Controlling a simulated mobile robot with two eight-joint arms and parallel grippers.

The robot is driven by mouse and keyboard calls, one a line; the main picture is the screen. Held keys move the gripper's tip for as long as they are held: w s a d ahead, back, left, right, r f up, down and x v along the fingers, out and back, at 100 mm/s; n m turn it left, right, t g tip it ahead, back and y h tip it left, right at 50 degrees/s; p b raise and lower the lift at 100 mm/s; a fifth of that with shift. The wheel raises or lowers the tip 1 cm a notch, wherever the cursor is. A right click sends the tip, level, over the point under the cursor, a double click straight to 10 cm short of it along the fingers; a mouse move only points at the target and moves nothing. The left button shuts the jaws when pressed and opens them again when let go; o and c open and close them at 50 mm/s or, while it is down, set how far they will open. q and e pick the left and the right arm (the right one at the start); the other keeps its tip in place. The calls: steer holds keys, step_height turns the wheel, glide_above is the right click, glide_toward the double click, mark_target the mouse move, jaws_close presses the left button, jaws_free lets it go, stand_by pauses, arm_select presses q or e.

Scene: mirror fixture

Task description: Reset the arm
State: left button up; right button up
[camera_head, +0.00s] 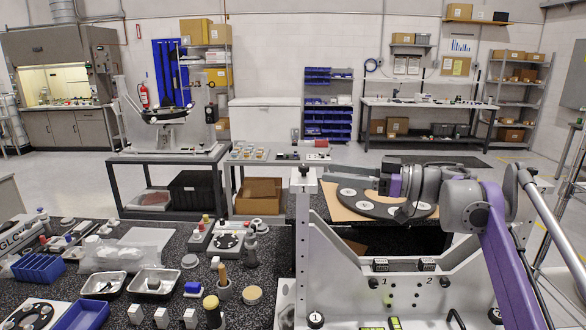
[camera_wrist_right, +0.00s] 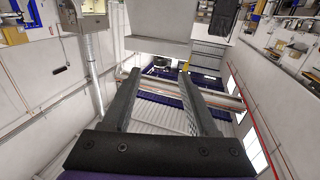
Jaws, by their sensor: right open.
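A black curved plate with pale discs (camera_head: 375,205) lies on a tan board behind the fixture, just below the gripper. The arm hides part of the plate. My left gripper is not in view.
A speckled worktop (camera_head: 170,265) at the left holds steel trays, blue bins (camera_head: 38,268) and small tools. The fixture's upright post (camera_head: 304,225) stands close to the gripper. Carts and shelves (camera_head: 521,95) stand farther back, with open floor (camera_head: 75,185) at back left.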

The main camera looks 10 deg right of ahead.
steer(key=s+d+f+m+t+h, duration=0.2)
steer(key=d+f+m+t+h, duration=0.15)
steer(key=f+m+h, duration=0.45)
steer(key=s+d+f+m+t+h, duration=0.2)
steer(key=f+m+t+h, duration=0.25)
steer(key=h, duration=0.55)
steer(key=s+a+f+g+y, duration=0.1)
steer(key=s+a+f+g, duration=0.2)
steer(key=s+f, duration=0.5)
steer(key=s+a+f+g, duration=0.3)
steer(key=s+f+g, duration=0.2)
steer(key=s+f, duration=0.4)
steer(key=s+a+f+g+y, duration=0.1)
steer(key=s+a+f+g, duration=0.2)
steer(key=s+f, duration=0.5)
step_height(320, 180, down, 6)
steer(key=shift+s+a+f+n+g+y, duration=0.15)
steer(key=shift+s+a+n+g+y, duration=0.2)
steer(key=shift+s+a+g, duration=0.1)
steer(key=shift+w, duration=0.1)
steer(key=shift+c, duration=0.2)
